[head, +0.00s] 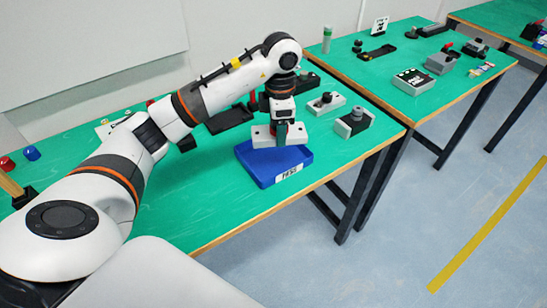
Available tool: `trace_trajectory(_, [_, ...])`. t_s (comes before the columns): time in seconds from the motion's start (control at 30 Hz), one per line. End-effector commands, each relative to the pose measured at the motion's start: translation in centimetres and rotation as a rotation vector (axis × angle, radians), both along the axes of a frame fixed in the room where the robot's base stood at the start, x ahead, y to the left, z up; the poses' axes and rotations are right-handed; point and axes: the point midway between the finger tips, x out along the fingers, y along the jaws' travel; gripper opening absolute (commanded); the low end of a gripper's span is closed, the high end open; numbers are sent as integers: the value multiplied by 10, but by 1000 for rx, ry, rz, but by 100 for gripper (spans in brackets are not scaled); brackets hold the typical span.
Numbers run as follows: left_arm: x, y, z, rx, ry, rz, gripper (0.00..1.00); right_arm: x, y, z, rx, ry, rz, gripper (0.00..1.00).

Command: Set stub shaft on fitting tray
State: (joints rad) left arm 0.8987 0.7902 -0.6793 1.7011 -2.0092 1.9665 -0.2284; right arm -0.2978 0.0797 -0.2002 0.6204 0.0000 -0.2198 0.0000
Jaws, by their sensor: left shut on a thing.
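A blue tray (268,174) with a white label on its front edge lies near the front edge of the green bench; I take it as the fitting tray. My left gripper (282,141) points down over the tray's back part and is shut. A pale grey block (263,138) shows around its fingertips, low over or on the tray; I cannot tell whether it touches. I take the held thing as the stub shaft, but the fingers hide much of it. My right gripper is not in view.
A black flat tray (229,118) lies behind. The bench's front edge is close. A second green bench (400,103) holds several parts.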

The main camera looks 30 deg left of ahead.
Motion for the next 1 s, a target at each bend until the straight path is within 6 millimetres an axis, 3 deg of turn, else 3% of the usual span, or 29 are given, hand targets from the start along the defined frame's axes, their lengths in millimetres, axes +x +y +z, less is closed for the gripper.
trace_trajectory(0.1, [8,13,2,-2,-1,223,5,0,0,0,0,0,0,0])
trace_trajectory(0.3, [13,23,1,-2,-1,421,5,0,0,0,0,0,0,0])
trace_trajectory(0.6, [12,25,-47,0,2,452,5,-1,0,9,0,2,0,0])
trace_trajectory(0.87, [13,25,-68,-2,1,449,5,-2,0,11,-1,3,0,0])
trace_trajectory(1.0, [12,25,-89,-1,3,450,5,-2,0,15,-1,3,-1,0])
